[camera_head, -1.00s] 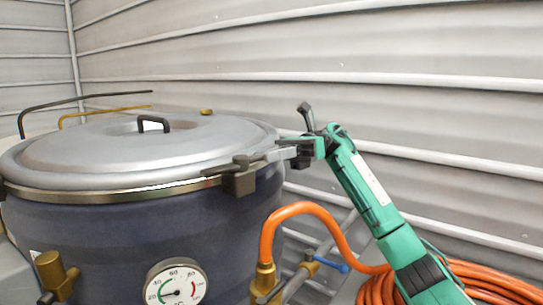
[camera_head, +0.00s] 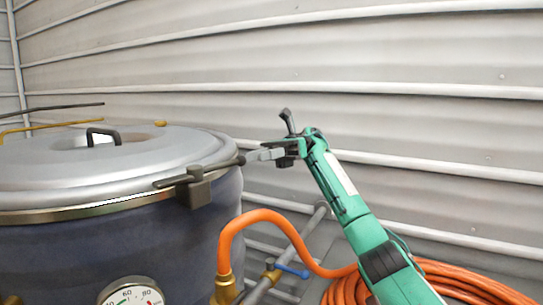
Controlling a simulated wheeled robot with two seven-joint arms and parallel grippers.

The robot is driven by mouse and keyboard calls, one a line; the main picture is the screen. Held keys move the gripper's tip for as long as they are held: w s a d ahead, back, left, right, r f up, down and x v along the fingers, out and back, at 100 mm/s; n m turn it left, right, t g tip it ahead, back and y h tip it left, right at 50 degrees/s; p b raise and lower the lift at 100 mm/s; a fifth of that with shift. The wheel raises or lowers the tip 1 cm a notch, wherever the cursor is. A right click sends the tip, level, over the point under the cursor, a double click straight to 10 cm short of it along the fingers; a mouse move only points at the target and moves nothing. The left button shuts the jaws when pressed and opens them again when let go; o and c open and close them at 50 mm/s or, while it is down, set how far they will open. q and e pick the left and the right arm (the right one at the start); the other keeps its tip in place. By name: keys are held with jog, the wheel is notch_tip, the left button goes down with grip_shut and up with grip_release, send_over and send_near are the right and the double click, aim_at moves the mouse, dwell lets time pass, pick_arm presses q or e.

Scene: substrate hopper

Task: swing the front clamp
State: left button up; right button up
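The large dark blue pot (camera_head: 120,245) has a grey metal lid (camera_head: 130,168) on it. A dark clamp (camera_head: 198,190) sits on the pot's front rim, with its handle pointing left along the lid edge. My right gripper (camera_head: 252,155) is just right of the lid edge, fingers pointing left. A dark bar (camera_head: 225,163) at the lid's right edge ends close to the fingertips; whether they touch it I cannot tell. The gap between the fingers is not clear. My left gripper is out of view.
A dial gauge (camera_head: 132,295) is on the pot's front. An orange hose (camera_head: 262,216) rises from a brass fitting (camera_head: 225,289) beside a blue-handled valve (camera_head: 292,271). The coiled hose (camera_head: 470,283) lies lower right. A corrugated wall (camera_head: 400,60) stands behind.

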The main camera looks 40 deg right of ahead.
jog(key=shift+v, duration=2.05)
